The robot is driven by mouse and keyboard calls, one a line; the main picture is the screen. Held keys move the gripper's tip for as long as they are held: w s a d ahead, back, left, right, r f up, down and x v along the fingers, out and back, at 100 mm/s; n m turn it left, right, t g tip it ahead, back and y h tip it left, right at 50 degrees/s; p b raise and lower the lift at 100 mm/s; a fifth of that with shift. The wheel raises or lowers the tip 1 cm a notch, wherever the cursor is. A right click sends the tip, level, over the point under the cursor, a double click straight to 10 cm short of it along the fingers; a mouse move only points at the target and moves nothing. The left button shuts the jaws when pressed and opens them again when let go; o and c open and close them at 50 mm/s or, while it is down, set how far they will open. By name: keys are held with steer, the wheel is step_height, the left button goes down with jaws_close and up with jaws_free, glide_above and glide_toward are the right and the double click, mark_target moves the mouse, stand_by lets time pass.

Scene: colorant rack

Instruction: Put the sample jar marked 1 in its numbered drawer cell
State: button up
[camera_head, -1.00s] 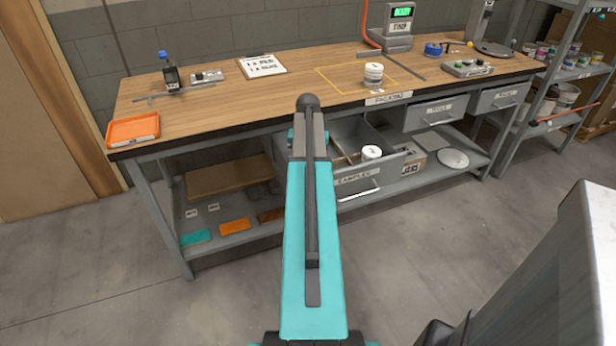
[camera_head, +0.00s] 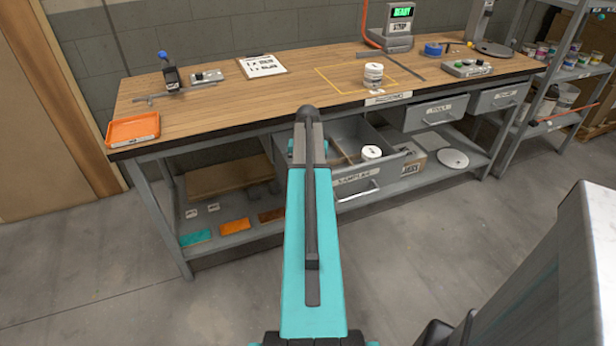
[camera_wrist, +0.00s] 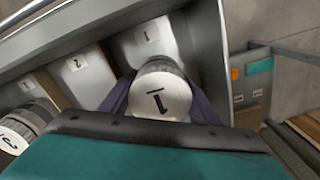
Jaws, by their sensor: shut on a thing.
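The sample jar marked 1 (camera_wrist: 160,98) has a white lid and shows in the wrist view, lid facing the camera. My gripper (camera_wrist: 163,108) is shut on it, with a dark finger on each side. The jar is at the drawer cell labelled 1 (camera_wrist: 147,36), beside the drawer's end wall; its lower part is hidden, so I cannot tell whether it touches the cell floor. The open samples drawer (camera_head: 356,182) shows in the head view, where my arm hides the gripper and this jar.
Cell 2 (camera_wrist: 78,66) beside it looks empty. Another white-lidded jar (camera_wrist: 18,128) stands in a cell further left and also shows in the head view (camera_head: 371,152).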

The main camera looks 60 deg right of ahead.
steer(key=shift+f, duration=0.15)
steer(key=o, duration=1.2)
steer(key=shift+r, duration=6.15)
